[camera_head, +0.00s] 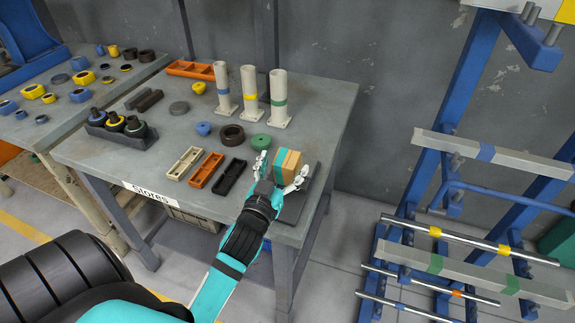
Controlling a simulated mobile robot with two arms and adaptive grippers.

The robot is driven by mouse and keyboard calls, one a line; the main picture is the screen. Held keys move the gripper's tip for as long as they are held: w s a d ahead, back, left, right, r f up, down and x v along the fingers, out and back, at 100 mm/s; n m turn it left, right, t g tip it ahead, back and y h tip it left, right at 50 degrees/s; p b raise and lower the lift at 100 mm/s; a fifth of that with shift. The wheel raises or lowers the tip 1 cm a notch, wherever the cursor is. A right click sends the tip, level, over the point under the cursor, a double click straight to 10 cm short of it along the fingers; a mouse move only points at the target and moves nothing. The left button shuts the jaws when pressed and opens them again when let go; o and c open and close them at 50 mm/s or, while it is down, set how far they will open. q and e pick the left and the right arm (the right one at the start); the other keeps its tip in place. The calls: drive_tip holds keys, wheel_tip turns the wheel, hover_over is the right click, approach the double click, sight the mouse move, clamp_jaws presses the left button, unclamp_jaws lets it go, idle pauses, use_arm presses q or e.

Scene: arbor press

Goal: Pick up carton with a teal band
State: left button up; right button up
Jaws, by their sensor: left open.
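The carton with a teal band (291,161) is a small tan box on a dark mat (293,204) near the right front corner of the grey table. My left gripper (282,172) is open, with one white finger on the left side of the carton and the other at its lower right. Whether the fingers touch the carton I cannot tell. The gripper's body hides the carton's lower front part. My right gripper is out of view.
Three small trays (207,170) lie left of the gripper. Three upright cylinders (249,95) with coloured bands stand behind it. A green disc (260,142) and a dark ring (231,134) lie nearby. A blue rack with bars (459,190) stands to the right, across a floor gap.

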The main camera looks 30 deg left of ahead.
sight(288, 155)
use_arm(q)
drive_tip(key=x, duration=0.3)
drive_tip(key=shift+w+a+p, duration=0.15)
drive_tip(key=shift+w+p, duration=0.15)
drive_tip(key=shift+w, duration=0.1)
drive_tip(key=shift+s, duration=0.1)
drive_tip(key=shift+c, duration=1.1)
drive_tip(key=c, duration=1.1)
drive_tip(key=shift+c, duration=0.7)
drive_tip(key=shift+r, duration=0.1)
